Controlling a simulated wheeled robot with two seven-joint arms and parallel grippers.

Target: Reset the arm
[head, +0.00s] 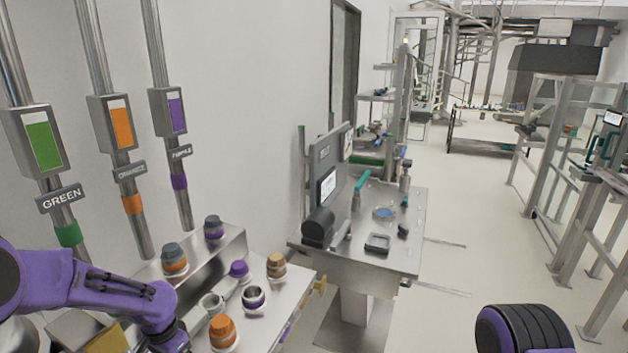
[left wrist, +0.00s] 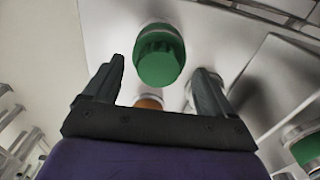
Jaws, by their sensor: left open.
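My left arm comes in from the lower left in the head view, over the bench (head: 292,292); its gripper is out of that view. In the left wrist view my left gripper (left wrist: 158,68) is open, with its two dark fingers spread apart. A green-capped container (left wrist: 159,55) shows beyond and between the fingertips, with no visible contact. Part of an orange thing (left wrist: 148,102) shows between the fingers, partly hidden by the gripper's body. Of my right arm only a purple and black part shows at the lower right of the head view; its gripper is not visible.
Orange (head: 223,331), purple (head: 239,270) and brown (head: 276,264) items stand on the bench. Three labelled pipes, including the green one (head: 43,145), run along the wall. A steel table (head: 352,258) with tools stands beyond. Floor (head: 470,230) to its right is clear.

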